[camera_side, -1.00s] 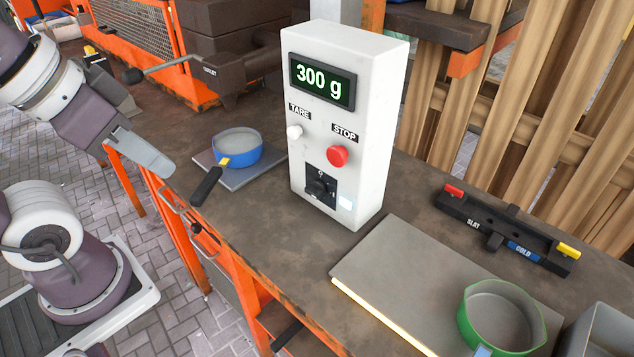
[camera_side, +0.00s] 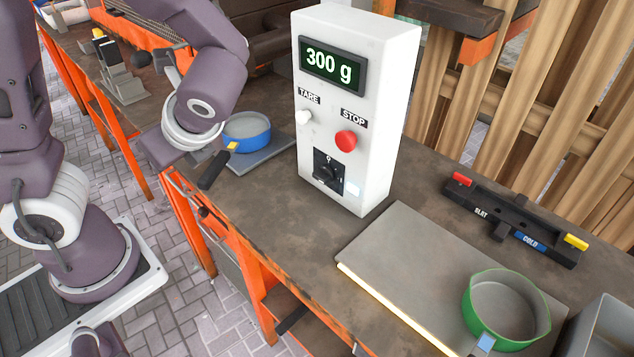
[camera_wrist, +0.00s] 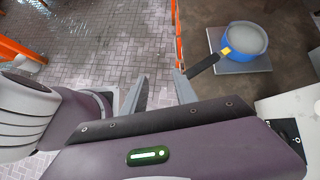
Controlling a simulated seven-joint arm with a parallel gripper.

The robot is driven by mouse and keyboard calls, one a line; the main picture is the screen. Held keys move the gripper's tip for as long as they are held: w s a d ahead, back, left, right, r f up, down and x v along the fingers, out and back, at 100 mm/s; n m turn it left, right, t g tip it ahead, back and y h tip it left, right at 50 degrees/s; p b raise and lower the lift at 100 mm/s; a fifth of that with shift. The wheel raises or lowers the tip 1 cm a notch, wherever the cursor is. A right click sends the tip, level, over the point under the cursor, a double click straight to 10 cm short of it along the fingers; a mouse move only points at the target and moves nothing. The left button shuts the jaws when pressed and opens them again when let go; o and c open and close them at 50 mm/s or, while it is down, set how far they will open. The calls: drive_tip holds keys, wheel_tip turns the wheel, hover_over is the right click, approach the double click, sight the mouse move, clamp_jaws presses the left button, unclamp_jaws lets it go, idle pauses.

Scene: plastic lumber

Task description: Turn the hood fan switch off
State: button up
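No switch in view is labelled hood fan. A white control box (camera_side: 375,120) stands on the bench with a "300 g" display, a white TARE button (camera_side: 303,117), a red STOP button (camera_side: 346,141) and a black rotary switch (camera_side: 327,172) low on its front. The knob's exact setting is too small to tell. In the wrist view my gripper (camera_wrist: 160,74) is open and empty, with the box (camera_wrist: 285,106) partly in view at the right edge.
A blue pan (camera_side: 247,131) with a black handle sits on a grey plate between my gripper and the box. A green pot (camera_side: 508,312) stands on a flat slab (camera_side: 410,262) at the front right. A black holder (camera_side: 510,222) lies behind it.

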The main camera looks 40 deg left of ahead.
drive_tip(key=w+f+m+t+y, duration=0.4)
drive_tip(key=w+m, duration=0.3)
drive_tip(key=m, duration=0.4)
drive_tip(key=m+t+h, duration=0.6)
drive_tip(key=m+t, duration=0.7)
drive_tip(key=m, duration=0.9)
approach(319, 180)
drive_tip(key=shift+x, duration=0.8)
drive_tip(key=shift+w+a+f, duration=0.1)
drive_tip(key=shift+w, duration=0.15)
drive_tip(key=x, duration=0.6)
drive_tip(key=shift+w, duration=0.2)
drive_tip(key=shift+c, duration=0.4)
drive_tip(key=shift+a, duration=0.1)
clamp_jaws()
